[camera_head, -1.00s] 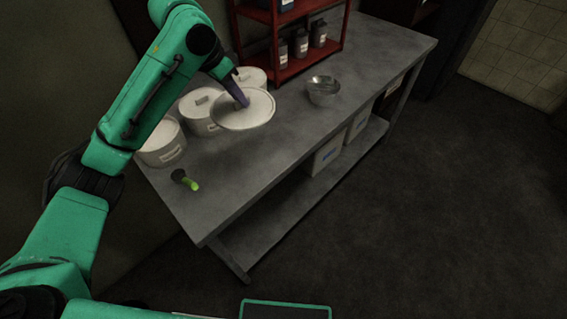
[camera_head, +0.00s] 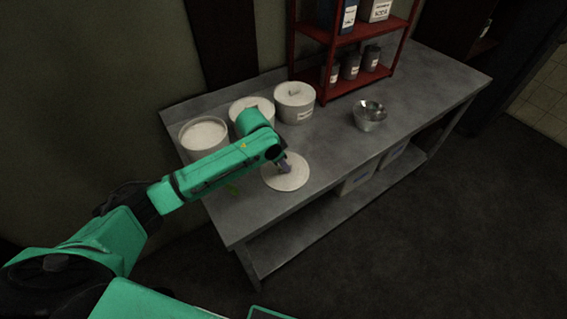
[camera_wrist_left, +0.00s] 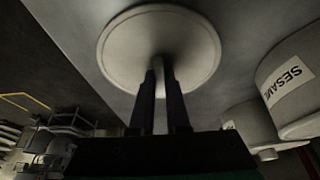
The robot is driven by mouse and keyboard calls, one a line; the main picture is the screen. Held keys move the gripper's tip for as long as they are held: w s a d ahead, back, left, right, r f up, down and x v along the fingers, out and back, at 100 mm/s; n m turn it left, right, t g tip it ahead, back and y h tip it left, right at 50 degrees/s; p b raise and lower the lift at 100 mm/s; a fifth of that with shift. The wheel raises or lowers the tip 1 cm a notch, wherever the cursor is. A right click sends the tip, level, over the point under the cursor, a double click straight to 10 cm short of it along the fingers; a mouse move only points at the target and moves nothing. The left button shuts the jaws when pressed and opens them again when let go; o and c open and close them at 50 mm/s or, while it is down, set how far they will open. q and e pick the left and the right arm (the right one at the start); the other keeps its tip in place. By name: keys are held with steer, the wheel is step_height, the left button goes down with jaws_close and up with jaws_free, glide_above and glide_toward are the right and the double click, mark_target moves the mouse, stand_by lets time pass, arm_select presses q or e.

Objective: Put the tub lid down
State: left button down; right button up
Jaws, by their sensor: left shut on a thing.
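The tub lid (camera_head: 287,179) is a round, pale disc at the front part of the grey table. It looks level, at or just over the table top; I cannot tell if it touches. My left gripper (camera_head: 284,165) is above its middle and shut on it, hiding the grip point. In the left wrist view the two fingers (camera_wrist_left: 159,85) close at the centre of the lid (camera_wrist_left: 196,48). An uncovered tub (camera_head: 203,136) with white contents stands at the back left. My right gripper is not in view.
A metal bowl (camera_head: 369,116) stands on the table (camera_head: 330,146) to the right. A red shelf rack (camera_head: 325,88) with bottles and boxes stands behind. Table room is clear between lid and bowl.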

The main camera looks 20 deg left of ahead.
arm_select(q)
steer(key=shift+d+f, duration=0.1)
steer(key=c, duration=0.9)
jaws_free()
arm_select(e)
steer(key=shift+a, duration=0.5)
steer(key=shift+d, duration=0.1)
arm_select(q)
steer(key=shift+r, duration=0.3)
steer(key=v, duration=1.1)
steer(key=shift+r+b, duration=0.35)
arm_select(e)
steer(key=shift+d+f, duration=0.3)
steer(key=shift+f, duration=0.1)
arm_select(q)
steer(key=shift+s, duration=0.1)
